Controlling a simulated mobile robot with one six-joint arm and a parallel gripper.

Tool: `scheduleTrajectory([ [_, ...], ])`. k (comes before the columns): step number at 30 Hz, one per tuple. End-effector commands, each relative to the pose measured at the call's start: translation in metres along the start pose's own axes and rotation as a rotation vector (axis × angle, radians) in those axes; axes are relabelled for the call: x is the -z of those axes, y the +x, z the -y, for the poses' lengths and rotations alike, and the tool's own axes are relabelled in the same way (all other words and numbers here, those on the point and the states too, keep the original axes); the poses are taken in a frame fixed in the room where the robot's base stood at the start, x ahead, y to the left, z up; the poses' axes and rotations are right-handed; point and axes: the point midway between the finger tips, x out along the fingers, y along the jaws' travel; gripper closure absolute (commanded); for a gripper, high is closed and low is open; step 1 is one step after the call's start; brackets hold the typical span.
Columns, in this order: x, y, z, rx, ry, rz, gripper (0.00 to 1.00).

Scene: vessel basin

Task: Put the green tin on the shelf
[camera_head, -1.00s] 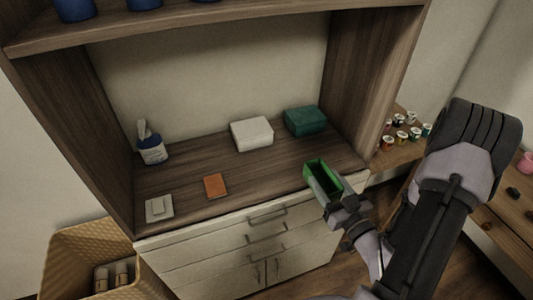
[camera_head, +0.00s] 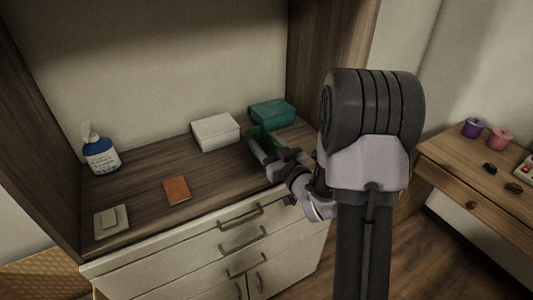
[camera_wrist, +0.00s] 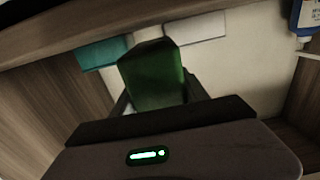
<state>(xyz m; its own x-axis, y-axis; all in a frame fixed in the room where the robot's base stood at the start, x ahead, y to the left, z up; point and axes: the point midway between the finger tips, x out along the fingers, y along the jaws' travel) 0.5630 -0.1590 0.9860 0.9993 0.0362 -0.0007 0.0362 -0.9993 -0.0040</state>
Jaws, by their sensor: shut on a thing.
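The green tin (camera_head: 258,139) is an open-topped box in my gripper (camera_head: 267,156), just in front of the teal box and to the right of the white box. My gripper is shut on it. In the wrist view the tin (camera_wrist: 153,78) fills the middle, between the fingers (camera_wrist: 155,100). The wooden shelf surface (camera_head: 140,190) lies below and around it. My arm and gripper hide the tin's lower part in the head view, so I cannot tell whether it touches the surface.
A white box (camera_head: 215,132) and a teal box (camera_head: 272,113) stand at the back. An orange notebook (camera_head: 177,190) and a white switch-like plate (camera_head: 111,221) lie near the front. Drawers (camera_head: 215,245) are below. A side table (camera_head: 485,185) is at right.

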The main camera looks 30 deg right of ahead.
Motion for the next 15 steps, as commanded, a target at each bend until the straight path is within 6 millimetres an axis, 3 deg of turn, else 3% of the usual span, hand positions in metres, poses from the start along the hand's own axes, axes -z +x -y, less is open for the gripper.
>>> scheduleTrajectory([
  [1,-0.0192,-0.0002,-0.0005,-0.001,0.001,0.002,0.90],
  [2,-0.0222,-0.0002,-0.0005,-0.001,0.000,0.001,0.90],
  [11,-0.0212,-0.0006,-0.0008,-0.001,0.000,0.000,0.90],
  [12,-0.0222,-0.0007,-0.0008,-0.001,0.000,0.001,0.46],
  [15,-0.0218,-0.0007,-0.0007,-0.001,0.000,0.000,0.26],
])
